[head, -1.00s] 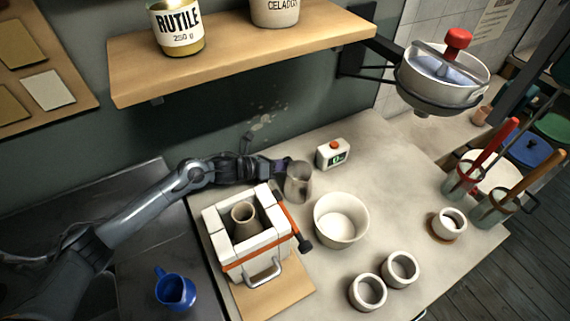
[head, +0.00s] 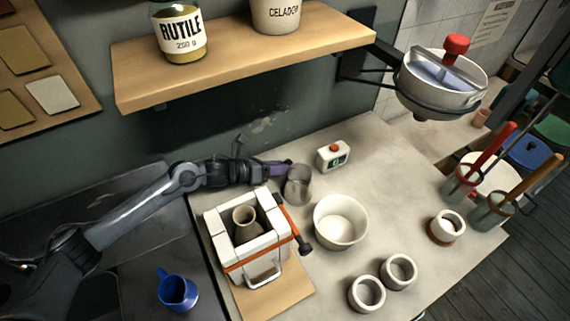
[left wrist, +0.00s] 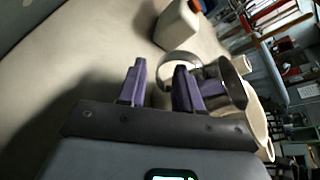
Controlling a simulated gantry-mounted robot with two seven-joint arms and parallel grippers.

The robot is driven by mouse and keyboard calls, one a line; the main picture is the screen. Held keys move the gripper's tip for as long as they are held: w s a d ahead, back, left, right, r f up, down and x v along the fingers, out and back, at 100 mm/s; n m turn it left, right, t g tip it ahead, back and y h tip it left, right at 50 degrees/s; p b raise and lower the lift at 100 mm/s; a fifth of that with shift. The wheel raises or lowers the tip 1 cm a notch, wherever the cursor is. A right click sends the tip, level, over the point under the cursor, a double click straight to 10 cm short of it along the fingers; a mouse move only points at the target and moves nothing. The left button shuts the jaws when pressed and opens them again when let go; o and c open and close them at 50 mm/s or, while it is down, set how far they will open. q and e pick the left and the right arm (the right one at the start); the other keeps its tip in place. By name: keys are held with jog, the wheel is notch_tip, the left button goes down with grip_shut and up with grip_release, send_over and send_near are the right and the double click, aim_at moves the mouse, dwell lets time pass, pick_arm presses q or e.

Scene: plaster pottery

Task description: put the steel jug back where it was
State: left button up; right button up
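The steel jug (head: 298,187) is at the worktop's back, right of the brick kiln and behind the white bowl. It looks upright and seems to stand on the worktop, though its base contact is hard to make out. My left gripper (head: 274,169) is at the jug's left, at handle height. The jug's dark body (left wrist: 236,82) is right of that finger. Whether the handle touches a finger I cannot tell. My right gripper is out of view.
The brick kiln (head: 226,230) holding a small pot sits below my left forearm. The white bowl (head: 340,222) is in front. A wooden shelf (head: 240,55) hangs above. A blue jug (head: 177,290) is front left.

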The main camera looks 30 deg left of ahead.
pick_arm(q)
jog(key=shift+p+v, duration=0.75)
jog(key=shift+v, duration=1.8)
